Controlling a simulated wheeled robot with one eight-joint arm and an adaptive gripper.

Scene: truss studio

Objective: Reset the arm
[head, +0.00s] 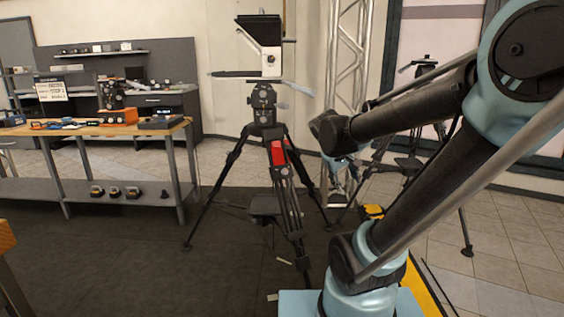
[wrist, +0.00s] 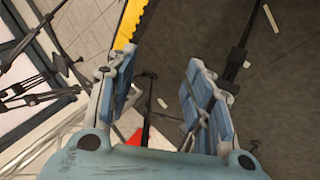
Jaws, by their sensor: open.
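My arm fills the right side of the head view, rising from its pale blue base, bending at the top right and reaching back to the left. My gripper (head: 342,182) hangs below the wrist joint, small and partly lost against the truss and tripod legs behind it. In the wrist view my gripper (wrist: 158,75) shows two blue-padded fingers spread wide apart. Nothing is between them but the dark floor and tripod parts beyond.
A black tripod (head: 266,130) with a teleprompter-like head (head: 262,48) stands left of my arm. A metal truss (head: 347,60) and another tripod (head: 424,72) are behind it. A wooden workbench (head: 95,130) stands at left. Dark floor (head: 130,250) between is open.

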